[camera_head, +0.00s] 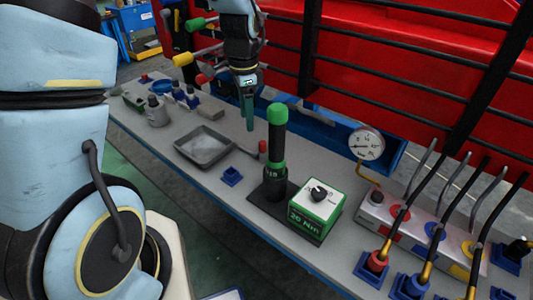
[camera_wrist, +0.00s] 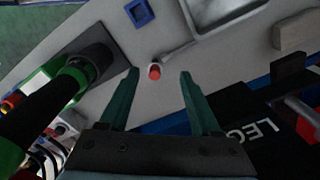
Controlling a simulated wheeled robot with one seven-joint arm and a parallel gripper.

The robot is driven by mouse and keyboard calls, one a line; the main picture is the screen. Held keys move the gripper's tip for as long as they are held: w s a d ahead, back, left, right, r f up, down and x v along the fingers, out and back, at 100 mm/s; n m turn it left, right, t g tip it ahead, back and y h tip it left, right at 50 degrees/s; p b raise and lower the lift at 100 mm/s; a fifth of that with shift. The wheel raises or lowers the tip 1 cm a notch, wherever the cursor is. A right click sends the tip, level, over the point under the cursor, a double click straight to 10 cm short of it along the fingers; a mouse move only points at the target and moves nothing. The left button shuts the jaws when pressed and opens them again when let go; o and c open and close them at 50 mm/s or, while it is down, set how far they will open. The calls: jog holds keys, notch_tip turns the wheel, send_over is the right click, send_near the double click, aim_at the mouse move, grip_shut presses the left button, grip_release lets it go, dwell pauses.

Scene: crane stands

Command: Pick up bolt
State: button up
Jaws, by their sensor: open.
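My gripper (camera_head: 249,122) hangs above the bench with its green fingers pointing down. In the wrist view its two fingers (camera_wrist: 159,75) are apart with nothing held between them. A small upright red-topped piece (camera_wrist: 155,71) shows between the fingertips, below them on the bench. It also shows in the head view (camera_head: 263,147), beside the black-and-green tool. I cannot tell whether this piece is the bolt; no threads or bolt head can be made out, and no other thing is clearly a bolt.
A tall black-and-green tool (camera_head: 277,150) stands close by, next to a green-and-white 20 Nm box (camera_head: 316,208). A grey tray (camera_head: 203,147) and a small blue holder (camera_head: 231,176) lie to the left.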

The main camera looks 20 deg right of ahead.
aim_at(263, 142)
jog(key=d, duration=0.1)
jog(key=d+f+m, duration=0.1)
jog(key=s+d+m, duration=0.1)
jog(key=shift+d+f, duration=0.25)
jog(key=shift+d, duration=0.05)
notch_tip(263, 142, down, 5)
jog(key=shift+r+p, duration=0.2)
jog(key=shift+p, duration=0.3)
jog(key=shift+w+d+f+p, duration=0.1)
jog(key=shift+f+p, duration=0.4)
jog(key=shift+f, duration=1)
jog(key=shift+d+f+p, duration=0.1)
jog(key=shift+f+p, duration=0.4)
jog(key=shift+f, duration=0.95)
jog(key=shift+c, duration=0.2)
grip_shut()
